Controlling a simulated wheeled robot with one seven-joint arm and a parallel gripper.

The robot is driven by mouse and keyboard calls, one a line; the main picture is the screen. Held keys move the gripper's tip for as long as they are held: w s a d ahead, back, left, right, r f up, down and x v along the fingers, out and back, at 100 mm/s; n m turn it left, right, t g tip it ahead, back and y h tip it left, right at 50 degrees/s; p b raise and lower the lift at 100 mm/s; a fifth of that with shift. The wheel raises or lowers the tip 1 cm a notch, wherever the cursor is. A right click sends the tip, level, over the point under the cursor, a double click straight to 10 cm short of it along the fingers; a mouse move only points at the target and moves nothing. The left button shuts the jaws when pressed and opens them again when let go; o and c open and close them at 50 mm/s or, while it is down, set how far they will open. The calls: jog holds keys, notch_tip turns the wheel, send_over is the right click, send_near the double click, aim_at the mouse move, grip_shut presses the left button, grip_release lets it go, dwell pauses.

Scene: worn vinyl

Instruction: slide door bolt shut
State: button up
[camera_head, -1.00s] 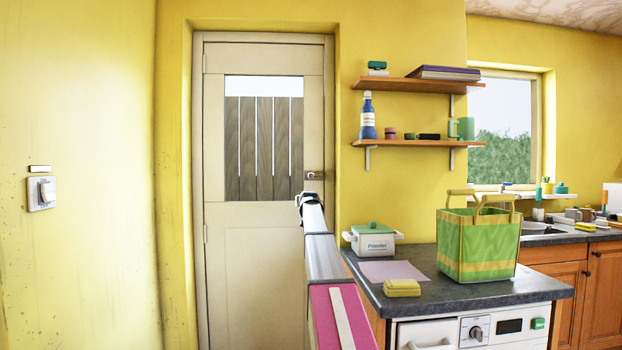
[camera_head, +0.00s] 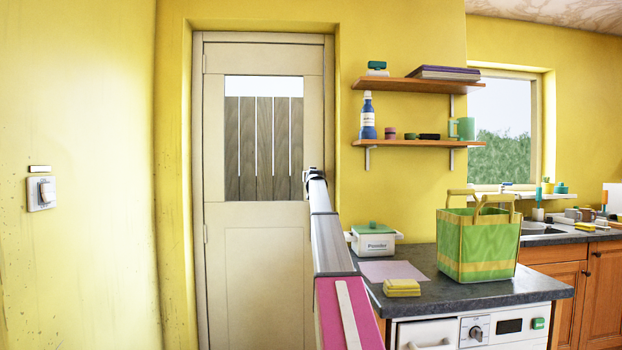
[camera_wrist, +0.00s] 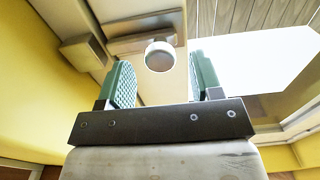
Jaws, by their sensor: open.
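The door bolt sits at the right edge of the cream door (camera_head: 262,260). In the head view my gripper (camera_head: 313,174) is in front of the bolt and hides it. In the wrist view the bolt's round, pale knob (camera_wrist: 159,57) shows between my two green-padded fingers, with a gap on each side. My gripper (camera_wrist: 162,72) is open and holds nothing. The bolt's metal plate (camera_wrist: 145,22) is behind the knob. A boxy keeper (camera_wrist: 85,51) is to the left, by the yellow wall. How far the bolt rod reaches is unclear.
Two wooden shelves (camera_head: 420,143) with bottles and small items are on the wall right of the door. Below them a dark counter (camera_head: 450,290) holds a white pot (camera_head: 373,241) and a green bag (camera_head: 478,243). A light switch (camera_head: 41,193) is on the left wall.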

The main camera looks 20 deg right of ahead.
jog(key=shift+x, duration=1.5)
grip_shut()
jog(key=shift+s+d, duration=0.3)
jog(key=shift+d, duration=0.6)
jog(key=shift+s+d, duration=0.3)
jog(key=shift+d, duration=0.6)
grip_release()
jog(key=shift+d, duration=0.15)
jog(key=shift+s, duration=0.1)
